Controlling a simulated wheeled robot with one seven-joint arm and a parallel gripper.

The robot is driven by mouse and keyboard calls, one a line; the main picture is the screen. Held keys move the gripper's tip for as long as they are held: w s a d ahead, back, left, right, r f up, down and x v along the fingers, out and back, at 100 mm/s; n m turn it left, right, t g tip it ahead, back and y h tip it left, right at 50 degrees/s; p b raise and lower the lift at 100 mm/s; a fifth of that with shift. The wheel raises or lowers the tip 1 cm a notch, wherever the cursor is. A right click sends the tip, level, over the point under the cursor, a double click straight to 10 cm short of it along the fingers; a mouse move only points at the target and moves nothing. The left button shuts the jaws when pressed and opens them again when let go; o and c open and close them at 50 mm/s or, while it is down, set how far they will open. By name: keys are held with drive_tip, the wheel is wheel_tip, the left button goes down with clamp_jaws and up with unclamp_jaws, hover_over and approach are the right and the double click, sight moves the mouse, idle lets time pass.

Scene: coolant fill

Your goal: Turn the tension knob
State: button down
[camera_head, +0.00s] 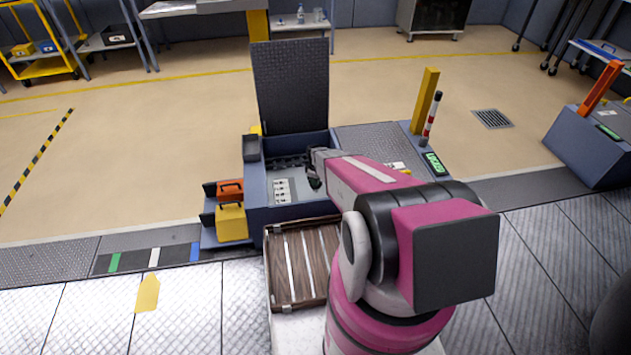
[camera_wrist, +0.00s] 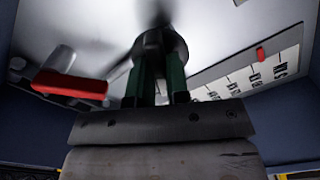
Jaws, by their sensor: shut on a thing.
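In the wrist view my gripper (camera_wrist: 161,78) reaches up to the pale panel (camera_wrist: 215,55) with its two green-padded fingers. The fingers are shut on a dark round knob (camera_wrist: 158,42), whose far side is blurred. In the head view my gripper (camera_head: 314,180) is inside the open blue-grey cabinet (camera_head: 290,215), over the panel at its right side. The knob cannot be made out there, as my gripper and arm cover that spot. A scale plate (camera_wrist: 245,75) with black marks and a red pointer (camera_wrist: 261,53) lies to the right of the knob in the wrist view.
A red-handled lever (camera_wrist: 70,85) lies left of the knob in the wrist view. The cabinet's dark lid (camera_head: 290,88) stands upright behind. Orange (camera_head: 230,190) and yellow (camera_head: 231,222) boxes sit at its left. A yellow post (camera_head: 425,100) stands right. The floor behind is clear.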

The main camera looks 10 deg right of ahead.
drive_tip(key=shift+m, duration=1.6)
drive_tip(key=c, duration=1.1)
unclamp_jaws()
wheel_tip(320, 180, up, 11)
drive_tip(key=shift+f, duration=0.1)
drive_tip(key=s+r+m, duration=0.8)
drive_tip(key=s+r, duration=1.3)
drive_tip(key=r, duration=0.1)
drive_tip(key=shift+s+a+m, duration=0.15)
drive_tip(key=shift+m, duration=0.25)
